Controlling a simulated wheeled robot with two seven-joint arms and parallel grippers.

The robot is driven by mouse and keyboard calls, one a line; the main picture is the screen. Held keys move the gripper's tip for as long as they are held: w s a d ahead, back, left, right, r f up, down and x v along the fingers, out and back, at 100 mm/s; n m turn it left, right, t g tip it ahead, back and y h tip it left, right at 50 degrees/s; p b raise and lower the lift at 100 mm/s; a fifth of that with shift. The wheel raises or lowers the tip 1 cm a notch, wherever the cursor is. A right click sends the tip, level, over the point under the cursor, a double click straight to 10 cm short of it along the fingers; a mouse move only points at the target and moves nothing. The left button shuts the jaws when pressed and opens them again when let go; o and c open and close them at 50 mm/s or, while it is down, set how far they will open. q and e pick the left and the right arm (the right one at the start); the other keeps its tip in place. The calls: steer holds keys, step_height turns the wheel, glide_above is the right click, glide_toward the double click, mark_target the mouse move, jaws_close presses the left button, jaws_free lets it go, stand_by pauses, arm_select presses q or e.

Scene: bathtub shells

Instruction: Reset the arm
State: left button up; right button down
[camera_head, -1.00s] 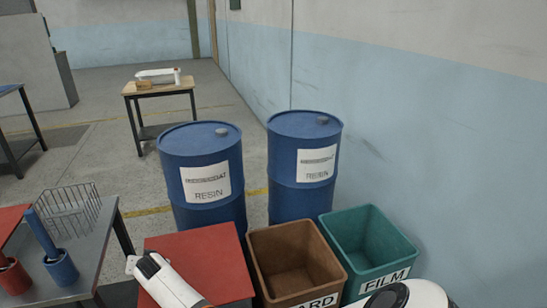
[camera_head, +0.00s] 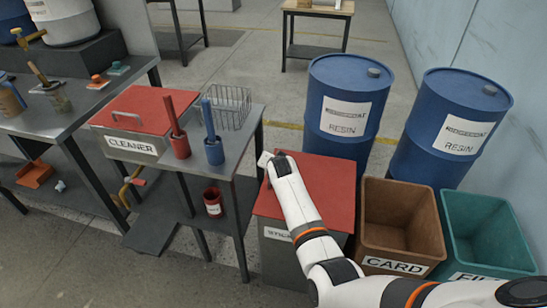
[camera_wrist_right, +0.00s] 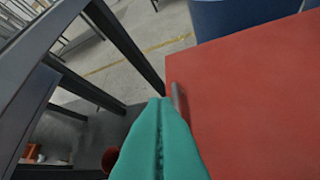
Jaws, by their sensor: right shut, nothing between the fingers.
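My right arm (camera_head: 305,215) comes in from the lower right of the head view and reaches over a red-topped bin (camera_head: 328,182). Its white hand end is by the lid's left edge, and the fingertips are hidden there. In the right wrist view my right gripper (camera_wrist_right: 160,103) shows as two teal fingers pressed together, with only a thin seam between them. They are empty. The red lid (camera_wrist_right: 250,100) fills the right of that view, beside the fingers. My left gripper is not in view.
A grey table (camera_head: 240,160) with a wire basket (camera_head: 228,105), red cup (camera_head: 180,146) and blue cup (camera_head: 214,151) stands left of the bin. Brown CARD (camera_head: 400,235) and green (camera_head: 485,235) bins are right. Blue resin drums (camera_head: 342,105) stand behind.

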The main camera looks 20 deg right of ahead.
steer(key=v, duration=0.6)
steer(key=shift+a+r+p, duration=0.35)
steer(key=shift+r+p, duration=0.05)
steer(key=shift+r, duration=0.05)
